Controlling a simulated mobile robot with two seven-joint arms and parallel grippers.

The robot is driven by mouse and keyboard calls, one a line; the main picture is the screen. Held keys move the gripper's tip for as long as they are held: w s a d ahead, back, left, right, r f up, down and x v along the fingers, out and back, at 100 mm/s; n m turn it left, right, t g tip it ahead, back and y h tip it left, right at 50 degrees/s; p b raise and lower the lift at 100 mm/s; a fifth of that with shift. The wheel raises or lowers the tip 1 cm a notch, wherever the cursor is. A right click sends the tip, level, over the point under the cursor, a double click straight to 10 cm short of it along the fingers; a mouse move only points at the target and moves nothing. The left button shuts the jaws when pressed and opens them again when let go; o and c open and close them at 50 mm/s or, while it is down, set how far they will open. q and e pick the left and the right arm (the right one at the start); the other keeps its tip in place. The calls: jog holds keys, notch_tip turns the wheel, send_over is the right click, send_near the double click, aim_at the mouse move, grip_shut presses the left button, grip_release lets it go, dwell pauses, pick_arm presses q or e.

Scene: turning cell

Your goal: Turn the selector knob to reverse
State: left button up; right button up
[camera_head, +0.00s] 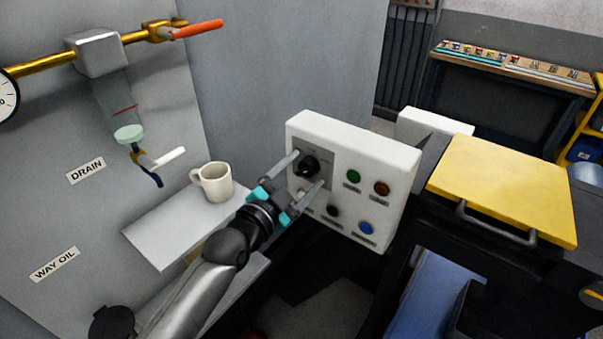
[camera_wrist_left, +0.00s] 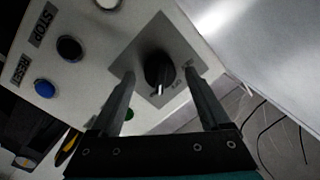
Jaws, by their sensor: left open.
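The black selector knob (camera_head: 308,166) sits on a grey square plate at the upper left of the white control panel (camera_head: 400,200). In the left wrist view the knob (camera_wrist_left: 159,70) shows a pale pointer line directed toward the bottom of the picture. Small markings stand beside it, too small to read surely. My left gripper (camera_head: 306,170) is open, its two fingers on either side of the knob. In the left wrist view the fingers of my left gripper (camera_wrist_left: 162,84) show gaps to the knob. My right gripper is not in view.
Green (camera_head: 353,176), red-brown (camera_head: 381,188), black (camera_head: 333,211) and blue (camera_head: 365,228) buttons lie close to the knob on the panel. A mug (camera_head: 214,182) stands on a white shelf (camera_head: 165,228) left of my arm. A yellow lid (camera_head: 505,190) lies to the right.

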pick_arm(q)
jog(key=shift+c, duration=0.2)
grip_shut()
dwell(0.3)
